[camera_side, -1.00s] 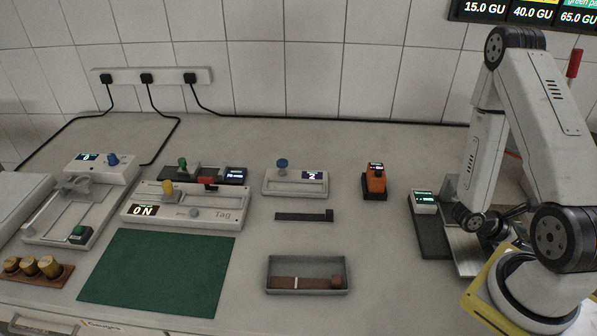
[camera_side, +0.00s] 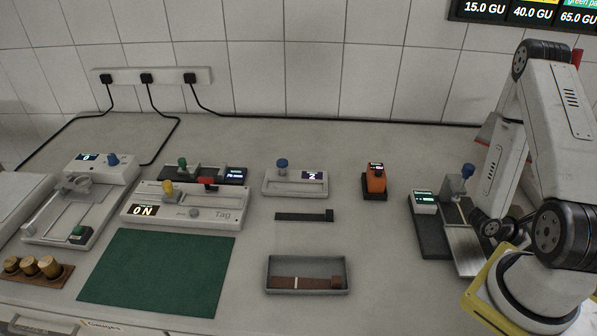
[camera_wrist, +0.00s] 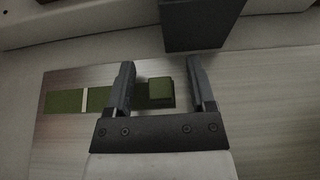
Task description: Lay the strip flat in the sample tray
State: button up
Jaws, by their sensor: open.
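A green strip (camera_wrist: 65,101) with a white cross-line lies on a brownish metal-like plate in the wrist view. A small block with a green top (camera_wrist: 160,88) stands at its right end. My gripper (camera_wrist: 160,75) is open, with one finger on each side of this block; I cannot tell whether they touch it. In the side view my gripper is hidden behind my arm at the right-hand device, and I cannot make out the green strip there. A grey open tray (camera_side: 271,259) stands at the front middle of the bench, holding a brown strip (camera_side: 300,283) with a white mark.
The right-hand device has a silver plate (camera_side: 467,250), a blue knob (camera_side: 467,171) and a small display (camera_side: 424,196). A dark block (camera_wrist: 203,22) stands close beyond my fingers. An orange device (camera_side: 374,183) and a dark bar (camera_side: 303,216) are nearby. Bench between tray and device is clear.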

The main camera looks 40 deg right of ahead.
dwell(0.4)
grip_shut()
dwell(0.4)
jog(key=shift+r, duration=4.95)
jog(key=shift+d, duration=0.1)
